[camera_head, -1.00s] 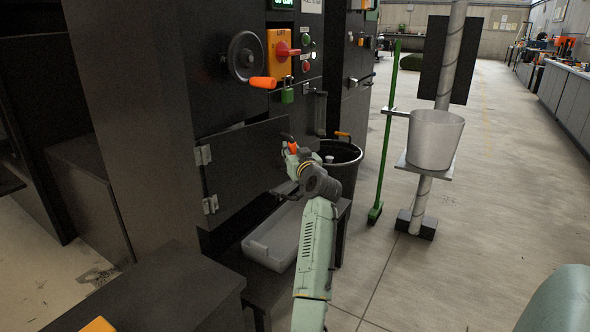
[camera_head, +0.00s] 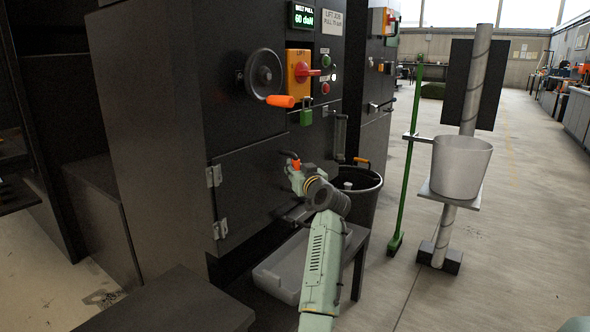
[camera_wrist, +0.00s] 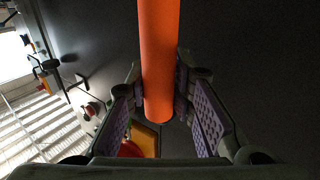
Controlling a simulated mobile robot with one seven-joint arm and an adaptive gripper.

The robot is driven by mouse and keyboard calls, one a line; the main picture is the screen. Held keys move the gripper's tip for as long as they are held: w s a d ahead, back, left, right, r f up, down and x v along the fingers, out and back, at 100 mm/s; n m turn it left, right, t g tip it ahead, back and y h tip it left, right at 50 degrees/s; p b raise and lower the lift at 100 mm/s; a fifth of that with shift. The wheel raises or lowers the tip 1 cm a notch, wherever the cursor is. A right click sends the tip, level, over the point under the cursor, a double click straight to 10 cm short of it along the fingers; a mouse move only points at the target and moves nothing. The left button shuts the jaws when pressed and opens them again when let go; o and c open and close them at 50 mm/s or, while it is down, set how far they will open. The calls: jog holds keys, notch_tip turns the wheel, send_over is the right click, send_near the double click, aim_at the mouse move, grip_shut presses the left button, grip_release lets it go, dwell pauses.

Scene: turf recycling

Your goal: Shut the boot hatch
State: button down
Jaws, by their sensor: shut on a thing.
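The boot hatch (camera_head: 255,190) is a dark panel low on the black machine's front, hinged on its left side. It looks close to flush with the machine front; whether it is fully shut I cannot tell. My gripper (camera_head: 295,172) is at the hatch's right side, shut on the orange handle (camera_head: 295,163). In the wrist view the orange handle (camera_wrist: 160,50) stands between the two purple-padded fingers of my gripper (camera_wrist: 161,90). The latch area behind my gripper is hidden.
Above the hatch are a handwheel (camera_head: 264,75), a red switch on a yellow plate (camera_head: 300,70) and a green padlock (camera_head: 306,112). A grey tray (camera_head: 275,275) lies below. A black bin (camera_head: 365,200) stands right of my gripper.

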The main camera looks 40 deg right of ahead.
jog(key=c, duration=1.4)
grip_release()
jog(key=shift+w+a, duration=0.1)
jog(key=shift+a, duration=0.05)
jog(key=shift+c, duration=0.2)
jog(key=shift+s+a, duration=0.15)
jog(key=shift+s, duration=0.5)
jog(key=v, duration=1)
jog(key=shift+s, duration=0.35)
jog(key=shift+a, duration=0.15)
